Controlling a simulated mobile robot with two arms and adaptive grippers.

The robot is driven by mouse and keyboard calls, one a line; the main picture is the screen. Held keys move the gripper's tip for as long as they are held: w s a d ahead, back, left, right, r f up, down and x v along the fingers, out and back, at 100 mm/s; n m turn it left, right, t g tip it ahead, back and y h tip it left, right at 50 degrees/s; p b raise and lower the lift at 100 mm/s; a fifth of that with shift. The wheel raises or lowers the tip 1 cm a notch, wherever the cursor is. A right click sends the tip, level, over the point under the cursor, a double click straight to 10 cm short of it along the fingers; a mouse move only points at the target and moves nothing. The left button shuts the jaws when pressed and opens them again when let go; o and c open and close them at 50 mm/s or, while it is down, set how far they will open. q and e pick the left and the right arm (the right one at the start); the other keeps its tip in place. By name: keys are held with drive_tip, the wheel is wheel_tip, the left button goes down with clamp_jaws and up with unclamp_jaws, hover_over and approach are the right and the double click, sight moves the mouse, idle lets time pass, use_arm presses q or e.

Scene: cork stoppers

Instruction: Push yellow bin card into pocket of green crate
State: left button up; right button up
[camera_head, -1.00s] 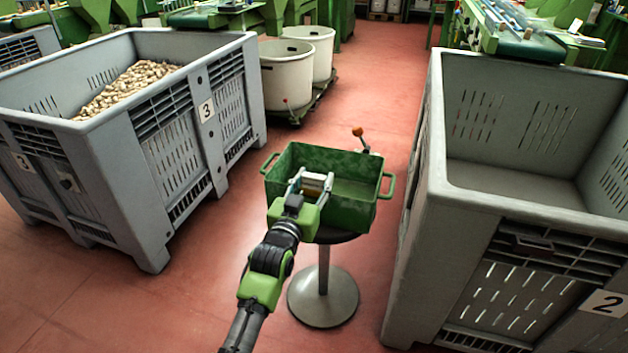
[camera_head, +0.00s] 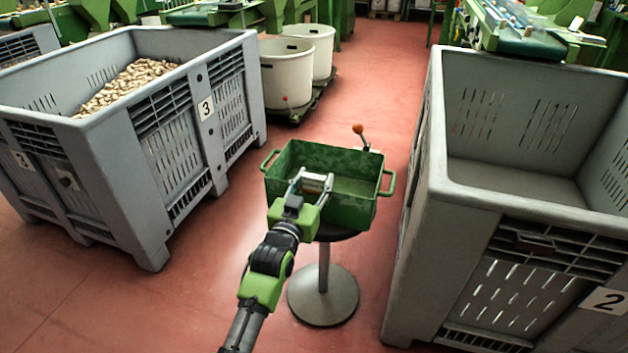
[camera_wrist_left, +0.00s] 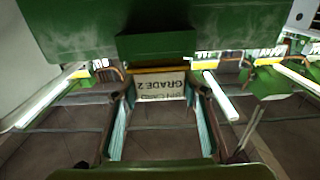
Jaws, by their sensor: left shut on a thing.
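The green crate (camera_head: 345,205) stands on a round stool. In the left wrist view its green wall (camera_wrist_left: 80,30) fills the top, with a dark green pocket (camera_wrist_left: 156,44) jutting from it. My left gripper (camera_head: 314,183) is at the crate's near side and shut on the bin card. In the wrist view the card (camera_wrist_left: 160,86) is white with dark print, including "GRADE 2", and has a yellow band at its far edge. It lies between the two fingers (camera_wrist_left: 160,98), and its yellow edge is right at the pocket's lower side. I cannot tell whether it is inside. My right gripper is out of view.
A grey bin marked 3 (camera_head: 160,130) holds corks on the left. An empty grey bin marked 2 (camera_head: 440,230) stands close on the right. An orange-knobbed lever (camera_head: 358,130) rises behind the crate. White tubs (camera_head: 287,78) stand farther back; red floor lies between.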

use_arm(q)
drive_tip(key=shift+f, duration=0.4)
drive_tip(key=o, duration=1)
drive_tip(key=v, duration=1.2)
drive_tip(key=shift+r, duration=0.1)
